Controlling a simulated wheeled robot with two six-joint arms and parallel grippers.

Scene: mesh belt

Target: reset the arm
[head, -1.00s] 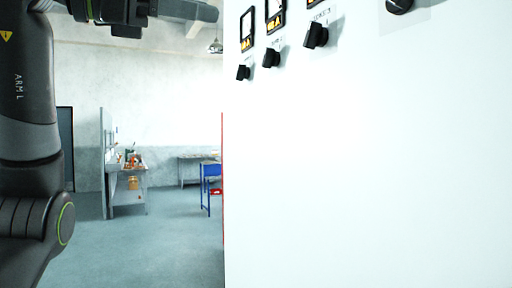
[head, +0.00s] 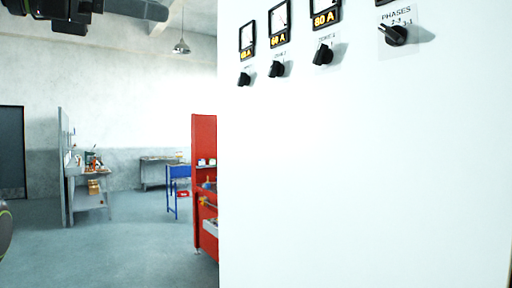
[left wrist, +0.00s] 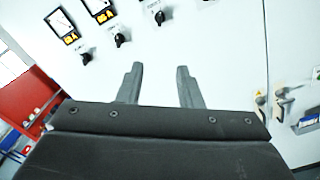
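My left gripper (left wrist: 160,84) shows in the left wrist view with its two dark fingers apart and nothing between them. It points toward the front of a white cabinet, below a row of black knobs. In the head view part of the left gripper (head: 148,9) shows at the top left edge, left of the cabinet (head: 350,180); most of the left arm is outside the picture. My right gripper is in neither view.
The cabinet carries meters (head: 280,22) and black knobs (head: 323,54), including a PHASES knob (head: 395,35). Beyond its left edge stand a red rack (head: 204,150), a blue table (head: 178,185) and a grey workbench (head: 90,185). Open floor (head: 120,245) lies at left.

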